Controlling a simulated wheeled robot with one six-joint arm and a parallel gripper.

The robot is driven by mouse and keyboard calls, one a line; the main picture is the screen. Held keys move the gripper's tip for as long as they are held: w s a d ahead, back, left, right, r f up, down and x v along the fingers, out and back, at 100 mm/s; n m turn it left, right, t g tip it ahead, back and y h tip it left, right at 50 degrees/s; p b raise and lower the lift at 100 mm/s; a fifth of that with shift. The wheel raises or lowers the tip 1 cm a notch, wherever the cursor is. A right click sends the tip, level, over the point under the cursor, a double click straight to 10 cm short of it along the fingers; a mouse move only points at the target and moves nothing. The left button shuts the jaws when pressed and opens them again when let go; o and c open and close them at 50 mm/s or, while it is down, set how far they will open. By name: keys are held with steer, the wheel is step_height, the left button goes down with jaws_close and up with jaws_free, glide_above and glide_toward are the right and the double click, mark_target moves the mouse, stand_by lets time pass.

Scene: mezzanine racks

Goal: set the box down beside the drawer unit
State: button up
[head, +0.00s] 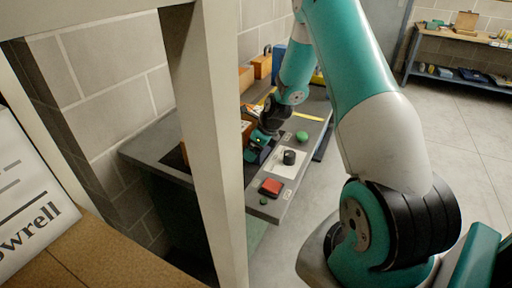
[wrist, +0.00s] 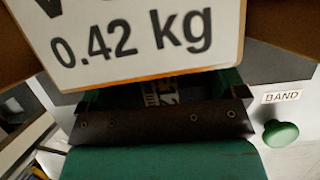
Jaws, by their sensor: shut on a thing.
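My gripper (head: 262,142) is over the grey bench in the head view, shut on a brown box (head: 246,131). In the wrist view the box shows a white label (wrist: 140,40) reading "0.42 kg" and fills the top of the picture, in front of my gripper (wrist: 162,92). A post hides part of the box in the head view, and I cannot tell whether it touches the bench. I cannot pick out the drawer unit with certainty; an orange-brown block (head: 262,66) and a blue thing (head: 279,60) stand farther back on the bench.
The grey bench (head: 150,148) carries a green knob (head: 302,135), a black knob (head: 289,157) and a red button (head: 271,187) along its near side. The wrist view shows a green knob (wrist: 280,133) beside a "BAND" label. A pale post (head: 205,130) stands close in front.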

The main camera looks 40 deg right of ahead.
steer(key=o, duration=0.7)
steer(key=shift+f, duration=0.1)
steer(key=shift+c, duration=0.2)
steer(key=b+v, duration=0.7)
steer(key=v, duration=1)
steer(key=b+x, duration=0.1)
steer(key=x, duration=1)
steer(key=shift+s+a, duration=0.15)
steer(key=shift+x, duration=2.95)
